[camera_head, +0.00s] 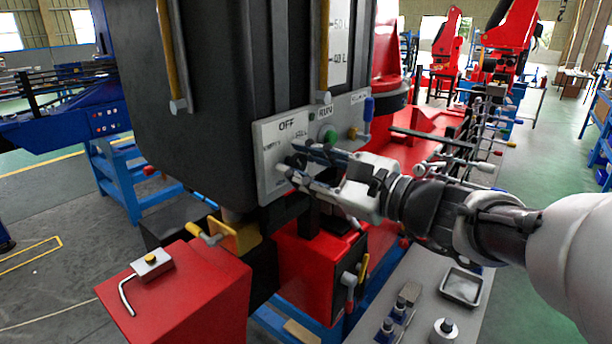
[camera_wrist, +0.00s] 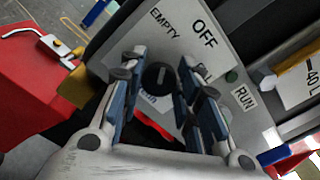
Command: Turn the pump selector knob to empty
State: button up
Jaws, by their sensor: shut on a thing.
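The pump selector knob (camera_wrist: 158,78) is a dark round knob on a light grey panel (camera_wrist: 130,62) with OFF and EMPTY printed on it. In the wrist view its short pale mark points up the picture, roughly towards the word EMPTY; I cannot tell its exact setting. A third label is partly hidden by a finger. My gripper (camera_wrist: 160,65) is shut on the knob, one blue-padded finger on each side. In the head view my gripper (camera_head: 290,160) reaches the panel (camera_head: 268,180) from the right, and its fingers hide most of the knob.
A green button (camera_head: 329,136) under RUN and a blue-handled lever (camera_head: 368,108) sit to the right of the knob. Below are a red box (camera_head: 190,295) with a bent metal rod, and a yellow-handled valve (camera_head: 205,232). A grey bench (camera_head: 415,280) holds small parts and a tray.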

jog(key=shift+f+n+b, duration=0.1)
jog(key=shift+n+b, duration=0.8)
jog(key=shift+b, duration=0.15)
jog(key=o, duration=1)
jog(key=v, duration=0.7)
jog(key=shift+s+d, duration=0.2)
